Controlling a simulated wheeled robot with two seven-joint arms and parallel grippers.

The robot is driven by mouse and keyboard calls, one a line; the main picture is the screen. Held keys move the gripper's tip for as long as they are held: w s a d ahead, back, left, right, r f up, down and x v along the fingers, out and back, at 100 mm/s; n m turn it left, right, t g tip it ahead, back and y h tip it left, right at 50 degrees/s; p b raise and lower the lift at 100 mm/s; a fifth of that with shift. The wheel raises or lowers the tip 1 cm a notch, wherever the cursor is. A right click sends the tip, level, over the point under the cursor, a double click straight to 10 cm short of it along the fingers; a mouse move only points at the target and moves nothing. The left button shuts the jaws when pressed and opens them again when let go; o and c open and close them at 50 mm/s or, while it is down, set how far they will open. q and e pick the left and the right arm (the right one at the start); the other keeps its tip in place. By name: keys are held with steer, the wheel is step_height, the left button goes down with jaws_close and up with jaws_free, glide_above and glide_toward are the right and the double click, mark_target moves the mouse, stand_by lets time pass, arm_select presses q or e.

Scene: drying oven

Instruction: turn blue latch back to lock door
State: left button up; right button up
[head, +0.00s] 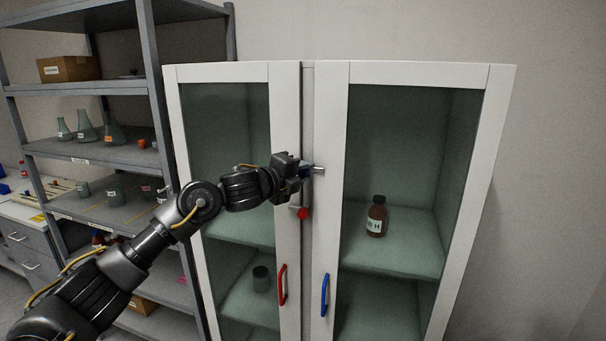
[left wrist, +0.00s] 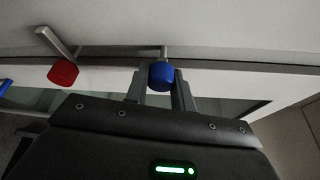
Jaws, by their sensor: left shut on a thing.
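The blue latch (left wrist: 161,74) sits between the two fingers of my left gripper (left wrist: 160,88) in the left wrist view. In the head view my left gripper (head: 298,170) is at the seam between the two white doors, and it mostly hides the blue knob. The latch's metal end (head: 319,170) sticks out to the right over the right door (head: 334,130). The gripper is shut on the latch. Both doors look closed. My right gripper is not in view.
A red latch (head: 302,213) is just below, also in the left wrist view (left wrist: 62,72). A red handle (head: 283,285) and a blue handle (head: 325,295) are lower on the doors. A brown bottle (head: 376,216) stands inside. Grey shelving (head: 155,110) with glassware stands left.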

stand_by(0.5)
arm_select(q)
steer(key=o, duration=1)
steer(key=shift+s+a+b, duration=0.3)
steer(key=shift+s, duration=0.05)
steer(key=b+v, duration=0.3)
steer(key=v, duration=0.7)
